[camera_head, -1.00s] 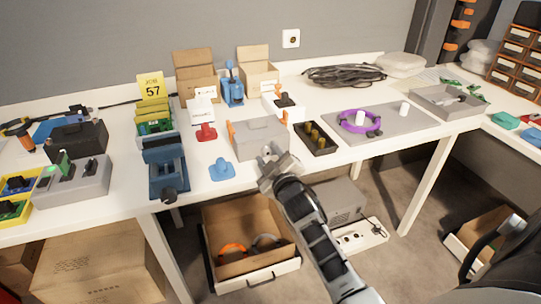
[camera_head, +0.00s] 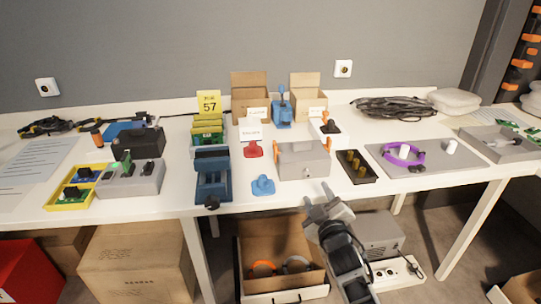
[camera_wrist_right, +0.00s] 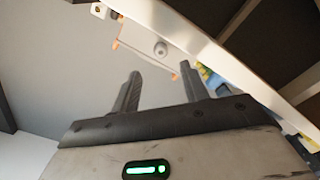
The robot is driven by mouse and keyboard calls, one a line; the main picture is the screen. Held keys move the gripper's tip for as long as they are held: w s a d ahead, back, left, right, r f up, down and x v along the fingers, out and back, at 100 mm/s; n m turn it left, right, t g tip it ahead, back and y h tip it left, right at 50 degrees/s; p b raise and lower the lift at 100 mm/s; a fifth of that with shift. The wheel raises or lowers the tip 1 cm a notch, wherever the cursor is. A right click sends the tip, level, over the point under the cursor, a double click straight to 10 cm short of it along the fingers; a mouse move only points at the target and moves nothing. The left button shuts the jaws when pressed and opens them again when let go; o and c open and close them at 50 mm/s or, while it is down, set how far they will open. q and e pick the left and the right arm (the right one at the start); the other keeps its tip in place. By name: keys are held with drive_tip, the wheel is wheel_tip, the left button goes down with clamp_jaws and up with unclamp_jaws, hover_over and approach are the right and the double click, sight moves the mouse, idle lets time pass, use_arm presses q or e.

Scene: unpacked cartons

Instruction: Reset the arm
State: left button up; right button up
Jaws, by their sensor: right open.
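My right gripper (camera_head: 322,200) is in front of the white table's front edge, just below and right of the grey box with orange clips (camera_head: 303,161). Its fingers stand apart with nothing between them. In the right wrist view the two fingers of my right gripper (camera_wrist_right: 158,92) are spread and empty. Beyond them that view shows the pale table edge and a grey surface with orange spots. My left gripper is in neither current view.
The white table (camera_head: 330,194) holds a blue vise (camera_head: 213,178), a blue knob piece (camera_head: 263,185), a black tray (camera_head: 356,167) and a grey plate with a purple ring (camera_head: 404,155). Below stand an open carton (camera_head: 282,240), a grey unit (camera_head: 372,236) and a white power strip (camera_head: 395,273).

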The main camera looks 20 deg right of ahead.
drive_tip(key=s+a+f+m+g+y+p, duration=0.1)
drive_tip(key=s+a+f+m+g+y, duration=0.1)
drive_tip(key=s+a, duration=0.6)
drive_tip(key=s+a+f+m+g+y+p, duration=0.2)
drive_tip(key=s+a, duration=0.7)
drive_tip(key=s, duration=0.7)
drive_tip(key=f+g+y, duration=0.1)
drive_tip(key=g+y, duration=0.1)
drive_tip(key=y, duration=0.1)
drive_tip(key=shift+a+g, duration=0.25)
drive_tip(key=shift+g, duration=0.15)
drive_tip(key=shift+f, duration=0.1)
